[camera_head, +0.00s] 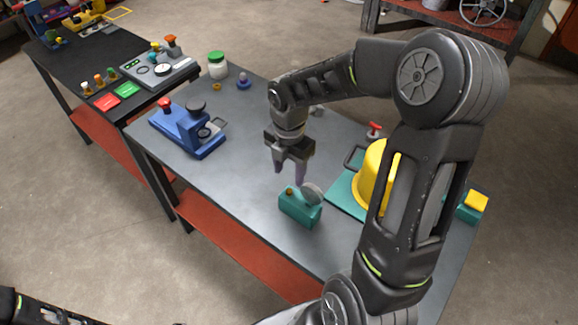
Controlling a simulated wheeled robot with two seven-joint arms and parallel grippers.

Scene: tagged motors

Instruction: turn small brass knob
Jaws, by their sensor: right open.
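A small brass knob (290,191) sits on the left part of the top of a teal block (299,212). A round grey disc (312,193) stands at the right end of the same block. My right gripper (289,174) points down above and just behind the block, close to the knob. Its two fingers are apart with nothing between them. In this view I cannot tell the exact gap between the fingertips and the knob. Only a piece of my left arm shows at the bottom left; its gripper is out of view.
A blue device (182,128) stands left on the grey table (222,181). A green-lidded jar (217,65) is behind it. A yellow drum (371,178) on a teal base stands right, partly behind my right arm. The table's front edge is near the block.

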